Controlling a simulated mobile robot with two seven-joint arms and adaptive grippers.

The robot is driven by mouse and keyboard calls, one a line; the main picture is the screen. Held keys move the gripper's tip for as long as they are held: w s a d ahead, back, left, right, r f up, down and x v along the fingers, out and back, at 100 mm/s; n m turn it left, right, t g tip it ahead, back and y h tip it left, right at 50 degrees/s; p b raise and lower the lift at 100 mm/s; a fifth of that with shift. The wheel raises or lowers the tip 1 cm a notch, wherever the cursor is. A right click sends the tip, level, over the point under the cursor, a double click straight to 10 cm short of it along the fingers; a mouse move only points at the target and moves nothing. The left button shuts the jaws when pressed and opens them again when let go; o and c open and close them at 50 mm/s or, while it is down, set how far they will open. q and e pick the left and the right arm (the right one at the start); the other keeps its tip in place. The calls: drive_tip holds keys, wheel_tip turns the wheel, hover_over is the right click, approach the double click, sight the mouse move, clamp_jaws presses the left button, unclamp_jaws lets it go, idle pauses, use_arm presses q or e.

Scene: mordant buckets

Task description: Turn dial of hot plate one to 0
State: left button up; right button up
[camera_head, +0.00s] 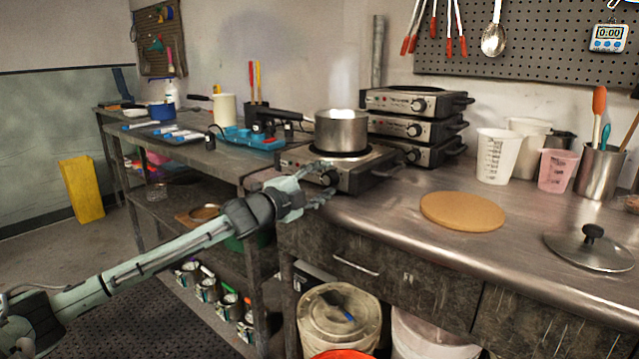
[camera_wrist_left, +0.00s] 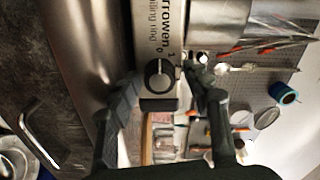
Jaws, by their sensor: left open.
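A hot plate (camera_head: 365,176) stands at the counter's front left with a steel pot (camera_head: 341,133) on its burner. Its front dial (camera_head: 328,178) is partly hidden by my left gripper (camera_head: 318,186). In the left wrist view the black round dial (camera_wrist_left: 159,75) has a pale pointer line, with a "0" and other marks beside it on the panel (camera_wrist_left: 160,28). My left gripper's open fingers stand on either side of the dial in that view; I cannot tell whether they touch it. My right gripper is not in view.
Several stacked hot plates (camera_head: 412,127) stand behind to the right. A tan round board (camera_head: 462,211), measuring cups (camera_head: 497,155) and a pot lid (camera_head: 590,248) are on the counter. A drawer handle (camera_head: 356,265) sits below the counter edge. The counter's front middle is clear.

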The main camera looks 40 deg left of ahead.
use_arm(q)
drive_tip(key=shift+s+f, duration=0.2)
drive_tip(key=shift+s, duration=0.3)
drive_tip(key=s, duration=0.7)
drive_tip(key=shift+a+r, duration=0.25)
drive_tip(key=shift+a, duration=0.05)
